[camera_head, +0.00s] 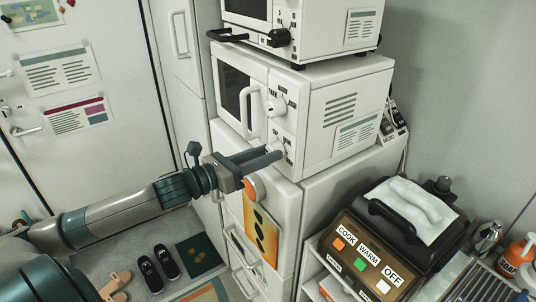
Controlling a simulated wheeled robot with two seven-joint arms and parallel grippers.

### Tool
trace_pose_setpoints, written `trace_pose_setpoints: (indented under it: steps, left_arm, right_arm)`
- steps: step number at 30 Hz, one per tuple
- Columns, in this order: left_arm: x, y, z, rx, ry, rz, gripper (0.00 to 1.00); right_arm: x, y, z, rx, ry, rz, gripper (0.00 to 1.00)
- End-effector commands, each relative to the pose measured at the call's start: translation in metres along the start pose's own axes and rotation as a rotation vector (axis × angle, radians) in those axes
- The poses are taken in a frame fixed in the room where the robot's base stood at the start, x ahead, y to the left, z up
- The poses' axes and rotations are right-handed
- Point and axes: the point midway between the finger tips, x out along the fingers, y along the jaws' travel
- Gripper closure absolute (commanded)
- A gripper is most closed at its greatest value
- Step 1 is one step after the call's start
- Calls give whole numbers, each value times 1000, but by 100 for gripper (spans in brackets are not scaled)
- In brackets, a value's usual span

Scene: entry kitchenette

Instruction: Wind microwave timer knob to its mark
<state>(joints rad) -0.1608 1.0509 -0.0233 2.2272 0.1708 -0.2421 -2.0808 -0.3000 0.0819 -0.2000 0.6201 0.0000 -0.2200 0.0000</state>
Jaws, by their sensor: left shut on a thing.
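The white microwave (345,110) sits on a white cabinet in the middle of the camera_head view, with its dark door window and pale handle on the left of its front. Its upper round knob (275,106) is in plain sight beside the handle, with small dark marks around it. My left gripper (270,157) reaches in from the left and is shut on the lower timer knob (276,148) at the microwave's front. The fingers hide most of that knob, so its pointer and angle cannot be read. My right gripper is out of view.
A second white oven (312,30) with a black knob and handle stands on top of the microwave. A brown appliance (350,258) labelled COOK, WARM and OFF stands at the lower right, with a towel (415,205) above. Dark shoes (158,268) lie on the floor.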

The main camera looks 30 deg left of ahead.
Motion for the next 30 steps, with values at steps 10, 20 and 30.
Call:
trace_pose_setpoints:
  steps: [10, 20, 30]
  left_arm:
    - [0, 1, -1, 139, 0, 1, 95]
    - [0, 0, -1, 273, 0, -1, 95]
    - [0, 0, -1, 415, 1, -1, 95]
  right_arm:
    - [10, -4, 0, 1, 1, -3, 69]
    - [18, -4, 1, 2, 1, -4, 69]
    - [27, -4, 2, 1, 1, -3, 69]
